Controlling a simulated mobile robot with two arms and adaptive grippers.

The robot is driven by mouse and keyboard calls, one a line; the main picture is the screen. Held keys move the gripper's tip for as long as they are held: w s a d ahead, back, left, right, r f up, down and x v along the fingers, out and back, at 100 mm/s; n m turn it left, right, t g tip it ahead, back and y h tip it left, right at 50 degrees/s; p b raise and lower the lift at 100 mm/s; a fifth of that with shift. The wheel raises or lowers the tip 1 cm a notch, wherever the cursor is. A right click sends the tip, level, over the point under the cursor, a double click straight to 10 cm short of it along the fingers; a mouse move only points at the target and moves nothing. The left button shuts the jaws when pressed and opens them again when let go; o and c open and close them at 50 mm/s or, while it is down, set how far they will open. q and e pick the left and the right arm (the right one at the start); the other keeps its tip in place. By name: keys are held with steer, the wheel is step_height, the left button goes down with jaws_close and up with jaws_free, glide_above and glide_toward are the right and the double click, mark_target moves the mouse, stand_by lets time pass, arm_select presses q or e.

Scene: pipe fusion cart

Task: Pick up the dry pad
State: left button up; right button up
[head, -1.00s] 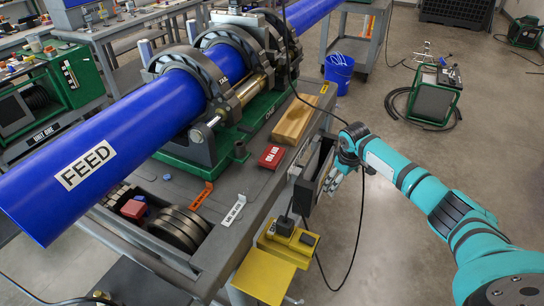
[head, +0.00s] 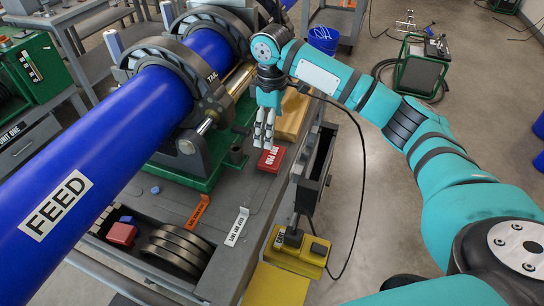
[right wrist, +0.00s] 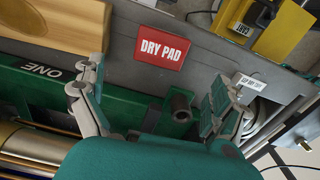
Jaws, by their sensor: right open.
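The dry pad (head: 271,159) is a small red block with white lettering, lying flat on the grey cart top beside the green machine base. It also shows whole in the right wrist view (right wrist: 162,47), upper middle, with "DRY PAD" readable. My right gripper (head: 264,142) points down just left of and above the pad in the head view. In the right wrist view its fingers (right wrist: 158,92) are spread apart, empty, with the pad ahead of the gap between them. I see no contact with the pad. My left gripper is not in view.
The big blue FEED pipe (head: 110,155) and its clamps run along the left. A wooden block (head: 293,115) lies behind the pad. An orange tag (head: 197,211) and a white tag (head: 237,227) lie nearer. A yellow box (head: 298,252) with a cable sits at the cart's side.

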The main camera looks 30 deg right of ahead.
mark_target(272, 155)
step_height(272, 155, down, 4)
steer(key=shift+w+a+r, duration=0.1)
steer(key=shift+w, duration=0.05)
step_height(272, 155, down, 3)
steer(key=shift+p, duration=0.35)
steer(key=f, duration=0.3)
steer(key=shift+s+f+p, duration=0.25)
steer(key=shift+f+p, duration=0.1)
steer(key=shift+f, duration=0.45)
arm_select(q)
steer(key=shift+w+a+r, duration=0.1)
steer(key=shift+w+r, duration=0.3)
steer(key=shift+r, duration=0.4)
arm_select(e)
steer(key=c, duration=1)
steer(key=shift+o, duration=0.2)
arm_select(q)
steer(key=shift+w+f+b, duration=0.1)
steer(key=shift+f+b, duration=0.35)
arm_select(e)
step_height(272, 155, up, 10)
steer(key=shift+r, duration=0.1)
